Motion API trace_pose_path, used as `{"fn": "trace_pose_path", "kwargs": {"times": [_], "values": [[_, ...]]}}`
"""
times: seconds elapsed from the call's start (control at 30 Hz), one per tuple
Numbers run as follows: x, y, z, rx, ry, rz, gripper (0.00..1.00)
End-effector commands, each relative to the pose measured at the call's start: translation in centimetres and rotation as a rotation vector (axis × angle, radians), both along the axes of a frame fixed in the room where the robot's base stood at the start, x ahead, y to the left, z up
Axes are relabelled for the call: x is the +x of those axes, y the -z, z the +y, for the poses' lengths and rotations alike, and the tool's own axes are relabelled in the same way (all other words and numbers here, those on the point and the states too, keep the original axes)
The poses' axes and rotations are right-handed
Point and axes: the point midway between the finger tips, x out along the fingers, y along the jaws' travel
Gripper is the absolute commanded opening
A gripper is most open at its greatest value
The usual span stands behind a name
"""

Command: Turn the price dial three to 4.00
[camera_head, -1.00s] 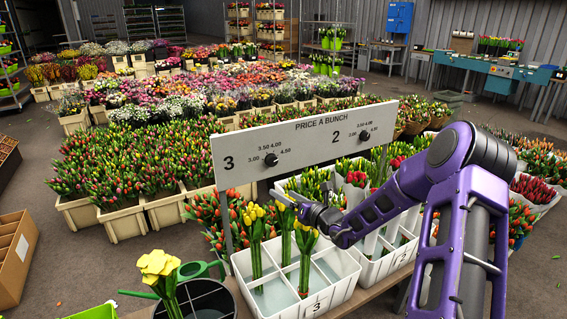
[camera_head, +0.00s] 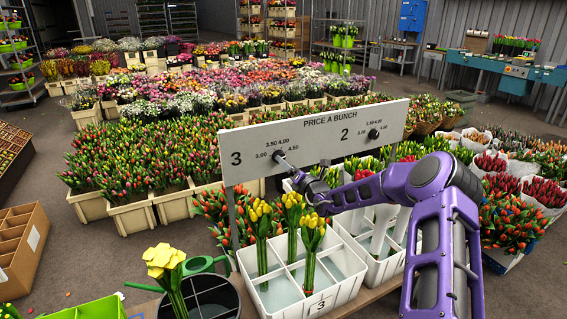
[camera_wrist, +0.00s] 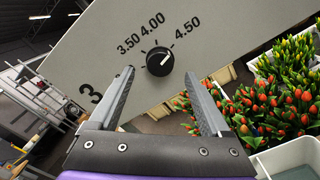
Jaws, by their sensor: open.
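The price board (camera_head: 312,140) stands on posts, with dial three (camera_head: 278,156) beside its large 3. In the wrist view, dial three (camera_wrist: 160,61) is a black round knob, ringed by ticks and the labels 3.50, 4.00 and 4.50. Its pale mark seems to point toward the 4.50 side, though it is small. My gripper (camera_wrist: 157,78) is open, one finger to each side of the knob in the picture, with nothing between the jaws. Whether the fingertips reach around the knob is unclear. In the head view my gripper (camera_head: 291,168) is just in front of the dial.
Dial two (camera_head: 374,134) is on the board's right half. Below my arm stands a white divided crate (camera_head: 330,303) marked 3, with yellow tulips. A dark bucket (camera_head: 228,309) with yellow flowers stands at its left.

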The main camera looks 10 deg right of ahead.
Motion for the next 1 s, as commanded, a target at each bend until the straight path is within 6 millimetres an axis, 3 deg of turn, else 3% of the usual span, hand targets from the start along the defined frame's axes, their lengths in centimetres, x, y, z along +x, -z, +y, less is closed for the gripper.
{"fn": "trace_pose_path", "kwargs": {"times": [0.1, 0.3, 0.67, 1.0], "values": [[1.7, 0.1, 0.6, 0.000, 0.000, -0.001, 0.81], [3.3, 0.0, 1.1, 0.000, 0.000, 0.000, 0.81], [3.7, 0.0, 1.2, -0.001, -0.001, 0.000, 0.81], [3.7, 0.0, 1.2, -0.001, -0.001, 0.000, 0.24]]}}
